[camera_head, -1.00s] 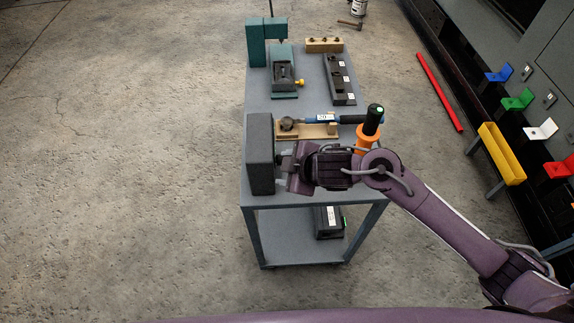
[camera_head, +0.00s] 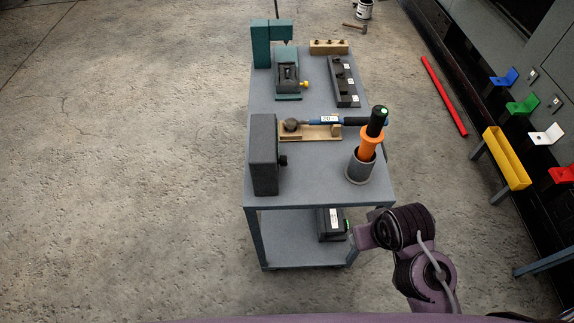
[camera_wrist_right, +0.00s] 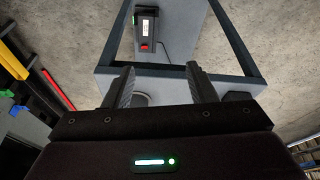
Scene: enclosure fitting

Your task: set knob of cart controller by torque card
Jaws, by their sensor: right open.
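The cart (camera_head: 320,196) stands in the middle of the head view. A dark box (camera_head: 262,155) stands upright at its front left, with a small black knob (camera_head: 283,161) on its right side. A second black box (camera_head: 331,224) with a white label and a green light sits on the lower shelf. The right wrist view shows a black box (camera_wrist_right: 147,25) with a red part and a cable. My right gripper (camera_wrist_right: 162,86) is open and empty, apart from that box. No readable torque card shows. My left gripper is not in view.
A blue-handled tool (camera_head: 340,121) lies on a wooden rest (camera_head: 310,133). An orange-and-black driver (camera_head: 369,140) stands in a grey cup (camera_head: 360,168). A teal press (camera_head: 262,46) and a dark tray (camera_head: 344,84) are farther back. Floor left of the cart is clear.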

